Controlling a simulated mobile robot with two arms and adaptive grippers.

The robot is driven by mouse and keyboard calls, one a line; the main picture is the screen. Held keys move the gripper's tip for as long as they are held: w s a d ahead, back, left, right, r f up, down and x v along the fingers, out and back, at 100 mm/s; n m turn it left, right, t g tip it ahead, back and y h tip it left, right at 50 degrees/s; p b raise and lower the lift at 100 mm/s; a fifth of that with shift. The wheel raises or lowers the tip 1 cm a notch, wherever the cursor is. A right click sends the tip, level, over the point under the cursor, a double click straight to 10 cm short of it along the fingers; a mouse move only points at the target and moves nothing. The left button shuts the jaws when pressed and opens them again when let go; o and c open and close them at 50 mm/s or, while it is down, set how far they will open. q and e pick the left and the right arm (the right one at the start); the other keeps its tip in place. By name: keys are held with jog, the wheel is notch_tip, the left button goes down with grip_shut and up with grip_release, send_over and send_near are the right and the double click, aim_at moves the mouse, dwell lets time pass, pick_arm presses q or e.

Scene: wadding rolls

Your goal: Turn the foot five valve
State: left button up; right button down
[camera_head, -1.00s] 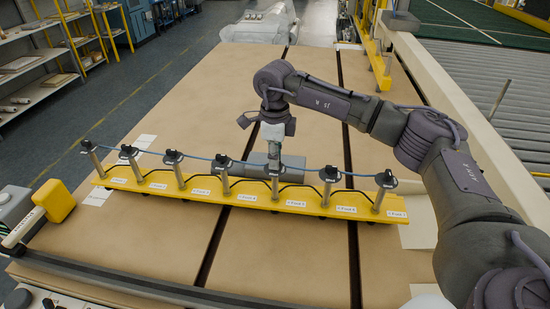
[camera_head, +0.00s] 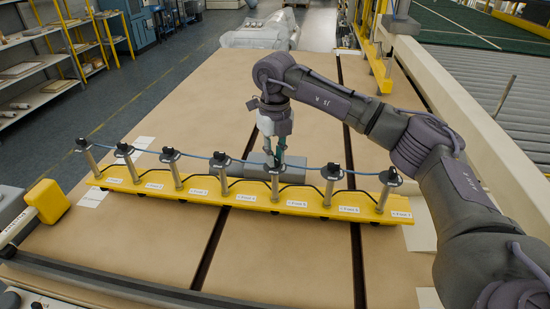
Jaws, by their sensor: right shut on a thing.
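A long yellow bar (camera_head: 262,197) lies across the brown table and carries a row of upright metal posts with black valve tops. A blue hose runs along the tops. The foot five valve (camera_head: 274,171) is the fifth from the left; its label plate (camera_head: 296,204) is too small to read surely. My right gripper (camera_head: 275,163) points down onto this valve's top and is shut on it. The fingertips are small and partly merge with the black top, so the exact grip is hard to see. My left gripper is not in view.
A grey box (camera_head: 292,175) stands just behind the foot five valve. Neighbouring valves (camera_head: 221,160) and (camera_head: 331,172) stand close on both sides. A yellow block (camera_head: 48,201) is at the left. The table behind the bar is mostly clear.

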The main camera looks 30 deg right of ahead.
jog(key=m, duration=0.3)
jog(key=shift+m+b, duration=0.3)
jog(key=shift+b, duration=0.1)
jog(key=shift+w+r+m+b, duration=0.1)
jog(key=shift+m+b, duration=0.2)
jog(key=shift+m, duration=1.6)
jog(key=c, duration=1.1)
grip_release()
jog(key=shift+c, duration=0.2)
notch_tip(320, 180, up, 12)
